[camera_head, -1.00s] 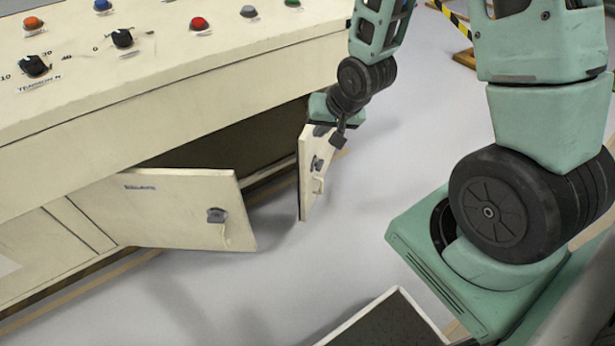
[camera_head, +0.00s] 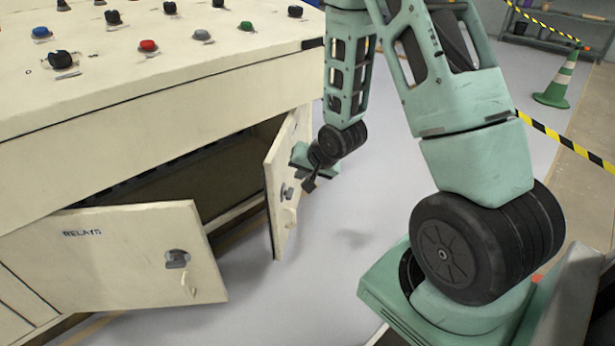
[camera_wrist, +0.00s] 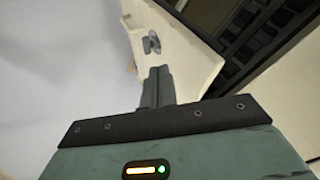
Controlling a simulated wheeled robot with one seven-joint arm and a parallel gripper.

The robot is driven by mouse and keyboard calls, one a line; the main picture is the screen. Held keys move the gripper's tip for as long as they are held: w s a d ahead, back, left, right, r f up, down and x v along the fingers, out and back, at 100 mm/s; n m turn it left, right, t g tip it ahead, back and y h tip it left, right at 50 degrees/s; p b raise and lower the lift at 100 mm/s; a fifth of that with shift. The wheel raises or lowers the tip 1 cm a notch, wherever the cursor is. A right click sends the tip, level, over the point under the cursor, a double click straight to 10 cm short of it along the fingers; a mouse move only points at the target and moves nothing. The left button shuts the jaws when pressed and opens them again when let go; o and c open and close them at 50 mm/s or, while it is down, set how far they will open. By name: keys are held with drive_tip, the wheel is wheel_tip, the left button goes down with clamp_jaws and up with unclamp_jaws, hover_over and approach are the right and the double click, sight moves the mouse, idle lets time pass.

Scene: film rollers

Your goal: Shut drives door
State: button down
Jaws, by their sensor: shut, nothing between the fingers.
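Two cabinet doors stand open under the console. The left door (camera_head: 110,255) reads RELAYS and has a grey latch and a handle. The right door (camera_head: 283,170), likely the drives door, stands swung outward, with a latch and a handle on its face; I see no readable label on it. In the wrist view this door (camera_wrist: 187,48) lies just beyond my fingers. My gripper (camera_head: 311,184) is shut and empty, beside the door's outer face near its handle. In the wrist view my shut fingertips (camera_wrist: 158,72) overlap the door; I cannot tell whether they touch it.
The cream console (camera_head: 130,100) carries several knobs and coloured buttons above the doors. The cabinet interior (camera_head: 190,180) is dark and open. The grey floor (camera_head: 385,180) right of the right door is clear. A green cone (camera_head: 556,85) and striped tape (camera_head: 565,140) stand at the far right.

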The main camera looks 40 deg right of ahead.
sight(275, 183)
drive_tip(key=shift+w+a+f+b, duration=0.4)
drive_tip(key=shift+w+f, duration=0.2)
drive_tip(key=shift+w, duration=0.35)
drive_tip(key=shift+w+a+f+b, duration=0.3)
drive_tip(key=shift+w+a+f, duration=0.2)
drive_tip(key=shift+w, duration=0.5)
drive_tip(key=shift+w+a+f+b, duration=0.35)
drive_tip(key=shift+w+f, duration=0.3)
drive_tip(key=shift+w, duration=0.3)
drive_tip(key=w+a+p, duration=0.1)
drive_tip(key=w+a, duration=0.7)
drive_tip(key=w, duration=0.4)
drive_tip(key=shift+w, duration=0.2)
drive_tip(key=shift+s, duration=0.1)
